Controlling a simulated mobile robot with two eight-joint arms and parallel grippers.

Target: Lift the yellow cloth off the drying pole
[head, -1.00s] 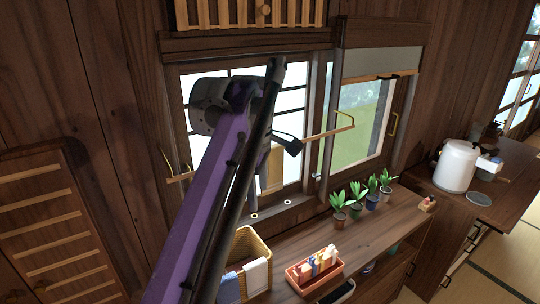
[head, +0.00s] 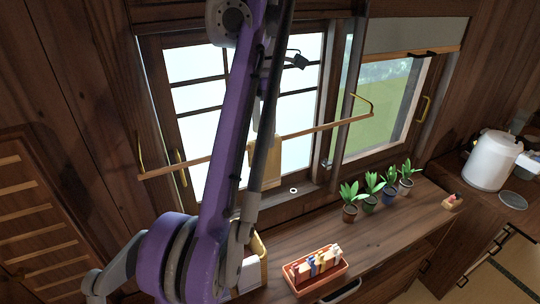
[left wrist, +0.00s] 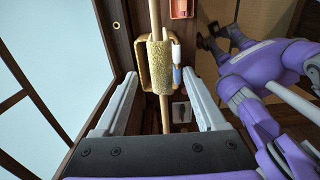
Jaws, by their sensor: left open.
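In the left wrist view the cloth (left wrist: 158,62) is draped over the pole (left wrist: 165,115), seen from above. My left gripper (left wrist: 160,74) is open. Its two fingers lie on either side of the pole, with the tips near the cloth's close end; I cannot tell the height gap. My right gripper does not show.
Several potted plants (head: 370,187) stand by the window. A white pot (head: 492,160) is at the right.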

